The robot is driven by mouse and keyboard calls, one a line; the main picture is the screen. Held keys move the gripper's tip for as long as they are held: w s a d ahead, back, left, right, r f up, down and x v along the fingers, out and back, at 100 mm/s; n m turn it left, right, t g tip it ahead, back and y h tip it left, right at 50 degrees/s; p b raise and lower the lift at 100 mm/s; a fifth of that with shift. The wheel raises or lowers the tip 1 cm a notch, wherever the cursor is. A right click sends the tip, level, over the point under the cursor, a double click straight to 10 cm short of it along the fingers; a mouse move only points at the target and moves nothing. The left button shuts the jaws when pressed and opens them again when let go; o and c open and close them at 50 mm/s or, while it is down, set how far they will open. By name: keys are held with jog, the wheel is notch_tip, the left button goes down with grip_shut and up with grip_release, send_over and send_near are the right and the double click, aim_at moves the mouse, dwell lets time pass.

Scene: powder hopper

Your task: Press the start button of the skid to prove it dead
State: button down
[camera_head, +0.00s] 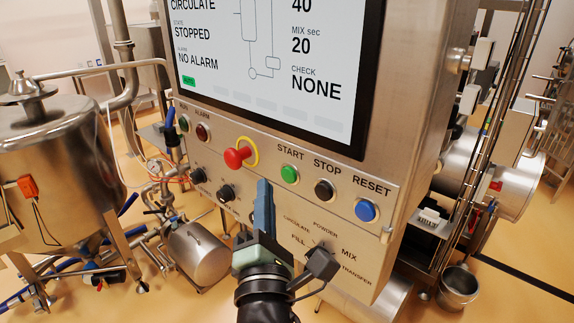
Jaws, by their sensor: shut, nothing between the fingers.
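The green start button (289,174) sits on the steel control panel (385,238) under its START label, between the red emergency stop and the black stop button (324,190). My gripper (263,186) is shut and empty, with its blue-grey fingers pointing up in front of the panel. Its tips show below and left of the start button, apart from it in the picture. I cannot tell how far the tips are from the panel face. The screen (270,55) above reads STOPPED, NO ALARM and CHECK NONE.
The red emergency stop (236,158) protrudes left of the start button. A blue reset button (366,210) is at right. A selector switch (322,262) sits low on the panel, close to my gripper's right. A steel tank (55,170) and piping stand at left.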

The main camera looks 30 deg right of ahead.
aim_at(282, 170)
jog(key=shift+w+d+p, duration=0.2)
jog(key=shift+d+p, duration=0.1)
jog(key=shift+d, duration=0.2)
jog(key=shift+w+d+p, duration=0.15)
jog(key=shift+d+p, duration=0.15)
jog(key=shift+d, duration=0.2)
jog(key=shift+d+r, duration=0.1)
dwell(1.3)
jog(key=shift+w+d+p, duration=0.15)
jog(key=shift+d+p, duration=0.15)
jog(key=shift+p, duration=0.3)
jog(key=shift+w+d+p, duration=0.1)
jog(key=shift+d+p, duration=0.3)
jog(key=shift+p, duration=0.15)
dwell(0.7)
jog(key=shift+a, duration=0.1)
jog(key=shift+s+a+b, duration=0.3)
jog(key=shift+a+b, duration=0.3)
jog(key=shift+a, duration=0.1)
